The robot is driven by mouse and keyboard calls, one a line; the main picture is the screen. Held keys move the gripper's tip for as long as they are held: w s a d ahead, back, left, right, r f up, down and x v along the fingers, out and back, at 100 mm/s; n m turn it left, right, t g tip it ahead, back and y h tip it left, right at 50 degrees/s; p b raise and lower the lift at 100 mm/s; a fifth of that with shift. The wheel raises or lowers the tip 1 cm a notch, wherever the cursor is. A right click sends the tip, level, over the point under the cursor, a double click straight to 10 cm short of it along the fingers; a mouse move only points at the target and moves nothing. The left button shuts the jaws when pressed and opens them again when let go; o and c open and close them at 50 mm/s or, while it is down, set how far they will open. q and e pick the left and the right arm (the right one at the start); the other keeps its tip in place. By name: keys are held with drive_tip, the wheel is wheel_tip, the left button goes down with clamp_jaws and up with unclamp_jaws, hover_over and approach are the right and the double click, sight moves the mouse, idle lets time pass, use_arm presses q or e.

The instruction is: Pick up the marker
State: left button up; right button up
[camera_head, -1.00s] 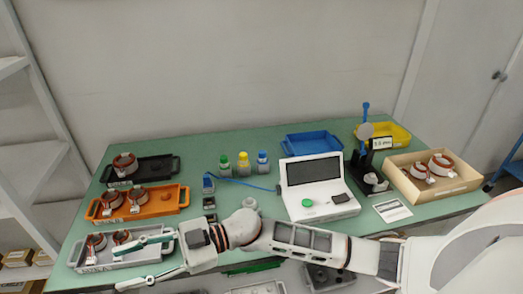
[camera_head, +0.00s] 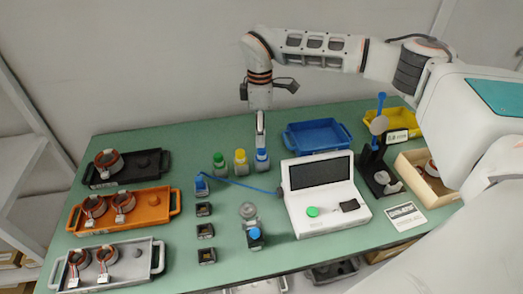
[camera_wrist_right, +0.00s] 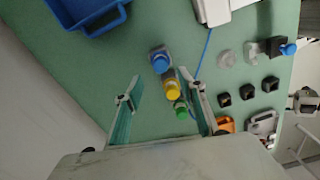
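Three small capped items, which may be the markers, stand in a row at the back of the table: green (camera_head: 219,161), yellow (camera_head: 240,161) and blue (camera_head: 262,160). In the right wrist view, the blue (camera_wrist_right: 160,62), yellow (camera_wrist_right: 172,88) and green (camera_wrist_right: 181,109) caps show between or just beyond the fingers. My right gripper (camera_head: 261,130) points down at the row, close to the blue one in the head view. It is open and holds nothing (camera_wrist_right: 160,76). Contact with the items cannot be told. My left gripper is not in view.
A blue tray (camera_head: 318,122) and a white tester with a screen (camera_head: 300,218) stand to the right. Black (camera_head: 148,182), orange (camera_head: 160,212) and grey (camera_head: 140,282) trays with stators are at left. A blue cable runs to the tester.

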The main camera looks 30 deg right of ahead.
sight(262, 149)
drive_tip(key=shift+d+f, duration=0.1)
drive_tip(key=shift+f, duration=0.35)
drive_tip(key=shift+s+f, duration=0.15)
drive_tip(key=shift+f, duration=0.6)
wheel_tip(262, 149, down, 4)
drive_tip(key=shift+s+d+f+p, duration=0.1)
drive_tip(key=shift+f+p, duration=0.05)
drive_tip(key=shift+p, duration=0.6)
drive_tip(key=shift+f, duration=0.4)
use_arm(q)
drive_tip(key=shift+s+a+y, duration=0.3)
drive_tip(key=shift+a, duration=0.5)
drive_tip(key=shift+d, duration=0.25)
use_arm(e)
clamp_jaws()
